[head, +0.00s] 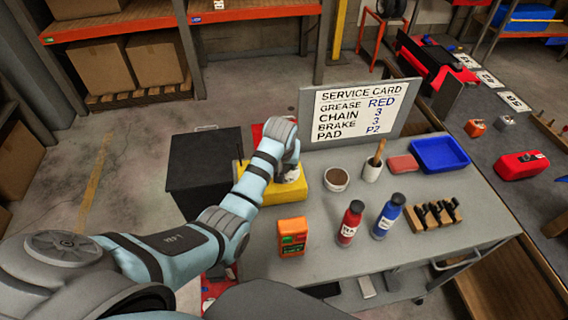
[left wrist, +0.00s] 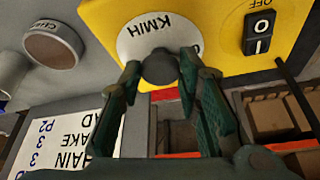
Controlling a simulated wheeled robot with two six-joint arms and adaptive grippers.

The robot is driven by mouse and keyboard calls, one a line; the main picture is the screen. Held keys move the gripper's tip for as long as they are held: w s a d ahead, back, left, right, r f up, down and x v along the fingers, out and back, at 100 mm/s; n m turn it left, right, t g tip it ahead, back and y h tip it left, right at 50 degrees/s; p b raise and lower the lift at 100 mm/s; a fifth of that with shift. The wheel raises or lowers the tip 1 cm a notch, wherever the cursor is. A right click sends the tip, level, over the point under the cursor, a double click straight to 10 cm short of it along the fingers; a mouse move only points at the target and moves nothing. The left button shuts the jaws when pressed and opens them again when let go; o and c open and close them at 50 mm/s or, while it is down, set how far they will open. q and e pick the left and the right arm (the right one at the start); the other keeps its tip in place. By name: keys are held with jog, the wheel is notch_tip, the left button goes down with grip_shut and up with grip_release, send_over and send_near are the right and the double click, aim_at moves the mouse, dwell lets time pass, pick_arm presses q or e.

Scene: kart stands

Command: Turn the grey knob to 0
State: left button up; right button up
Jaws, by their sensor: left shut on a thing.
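The grey knob (left wrist: 160,67) sits on a white round dial (left wrist: 143,36) marked KM/H, on the face of a yellow box (left wrist: 216,22). My left gripper (left wrist: 160,69) has one finger on each side of the knob and is shut on it. The fingers and palm hide part of the dial's edge and most of its scale, so I cannot read the setting. In the head view the yellow box (head: 298,194) stands at the left of the grey cart top, largely covered by my left arm. My right gripper is not in view.
A black rocker switch (left wrist: 259,32) is beside the dial. On the cart are an orange device (head: 292,236), a red bottle (head: 350,224), a blue bottle (head: 387,217), a brown-filled cup (head: 336,178) and a blue tray (head: 468,160). A service card (head: 352,108) stands behind.

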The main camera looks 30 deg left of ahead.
pick_arm(q)
jog(key=shift+w+d+r+n+y, duration=0.1)
jog(key=shift+n+y, duration=0.2)
jog(key=shift+n, duration=0.5)
jog(key=shift+w+d+n+y, duration=0.1)
jog(key=shift+n+y, duration=0.2)
jog(key=shift+n, duration=0.5)
jog(key=shift+g, duration=0.3)
jog(key=shift+a, duration=0.1)
jog(key=o, duration=1.1)
jog(key=shift+o, duration=0.2)
jog(key=v, duration=1.2)
